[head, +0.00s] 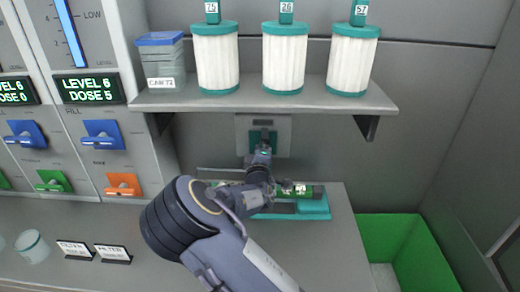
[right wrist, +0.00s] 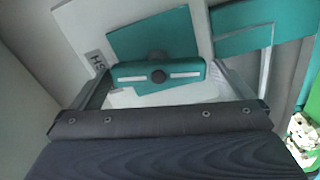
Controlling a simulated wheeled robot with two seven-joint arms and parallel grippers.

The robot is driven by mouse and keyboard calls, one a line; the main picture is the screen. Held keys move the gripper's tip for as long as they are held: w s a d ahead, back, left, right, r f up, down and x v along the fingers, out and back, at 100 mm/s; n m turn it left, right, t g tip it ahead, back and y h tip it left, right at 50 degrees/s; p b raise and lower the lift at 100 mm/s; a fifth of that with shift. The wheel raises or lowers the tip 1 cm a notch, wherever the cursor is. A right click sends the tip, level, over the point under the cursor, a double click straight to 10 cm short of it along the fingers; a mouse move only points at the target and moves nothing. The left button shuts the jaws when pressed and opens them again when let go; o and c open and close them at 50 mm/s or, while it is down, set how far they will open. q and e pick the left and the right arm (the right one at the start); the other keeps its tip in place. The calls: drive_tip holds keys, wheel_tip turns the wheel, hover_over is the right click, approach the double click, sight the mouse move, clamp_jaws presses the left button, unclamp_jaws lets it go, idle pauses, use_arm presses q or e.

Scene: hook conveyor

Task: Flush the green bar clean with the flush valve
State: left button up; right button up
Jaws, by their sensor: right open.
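The flush valve shows in the head view as a grey wall plate (head: 281,133) under the shelf, with a teal handle partly behind my gripper. The right wrist view shows the teal handle (right wrist: 130,76) close ahead of my gripper, beside a label ending in "SH". My right gripper (head: 262,152) is open at the valve; I cannot tell whether it touches the handle. The green bar (head: 301,190) lies across a teal holder (head: 318,209) below the valve, its left part hidden by my arm. My left gripper is not in view.
A shelf (head: 270,99) with white, teal-capped canisters (head: 284,58) overhangs the valve. Dispensers with blue, green and orange levers (head: 103,135) stand at left. A cup (head: 32,247) and two label stands (head: 112,253) are on the counter. A green bin (head: 388,236) is at right.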

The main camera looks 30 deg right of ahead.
drive_tip(key=v, duration=0.7)
drive_tip(key=shift+b, duration=0.4)
